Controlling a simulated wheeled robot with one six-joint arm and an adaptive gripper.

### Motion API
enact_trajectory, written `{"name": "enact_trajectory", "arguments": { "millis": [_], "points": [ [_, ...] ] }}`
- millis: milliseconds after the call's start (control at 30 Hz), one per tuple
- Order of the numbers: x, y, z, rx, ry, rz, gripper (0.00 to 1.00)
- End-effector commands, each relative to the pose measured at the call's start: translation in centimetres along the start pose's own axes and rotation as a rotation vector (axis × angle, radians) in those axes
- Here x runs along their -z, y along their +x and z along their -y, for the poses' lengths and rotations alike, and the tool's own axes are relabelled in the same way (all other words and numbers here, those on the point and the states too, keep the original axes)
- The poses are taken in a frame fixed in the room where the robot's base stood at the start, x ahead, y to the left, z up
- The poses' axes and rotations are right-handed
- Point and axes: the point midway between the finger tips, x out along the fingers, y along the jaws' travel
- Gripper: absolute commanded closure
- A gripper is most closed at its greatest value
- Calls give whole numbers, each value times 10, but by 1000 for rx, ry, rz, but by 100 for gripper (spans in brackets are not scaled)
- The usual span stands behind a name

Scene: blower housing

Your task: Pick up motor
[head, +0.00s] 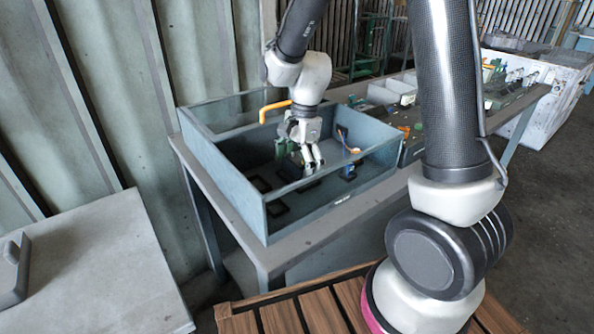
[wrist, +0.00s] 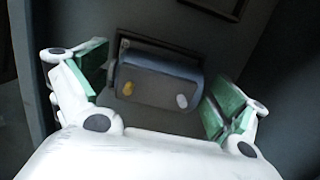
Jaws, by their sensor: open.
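A dark grey, rounded block (wrist: 160,82) with one yellow and one white spot on its near face looks to be the motor. It sits in a dark square frame in the middle of the wrist view. My gripper (wrist: 157,92) is open, with its green-padded fingers apart to the left and right of the block.
The box walls stand close around my gripper. Trays with parts (head: 415,140) stand farther right.

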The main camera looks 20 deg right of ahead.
Motion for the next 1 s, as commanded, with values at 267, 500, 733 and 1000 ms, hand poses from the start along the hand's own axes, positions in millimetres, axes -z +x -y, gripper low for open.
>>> {"name": "enact_trajectory", "arguments": {
  "millis": [267, 500, 733, 1000],
  "points": [
    [0, 0, 0, 1, -1, 0, 24],
    [0, -1, 0, 2, -1, 0, 58],
    [0, -3, 1, 3, -1, 0, 58],
    [-6, -45, 2, 8, -2, -1, 58]
  ]
}}
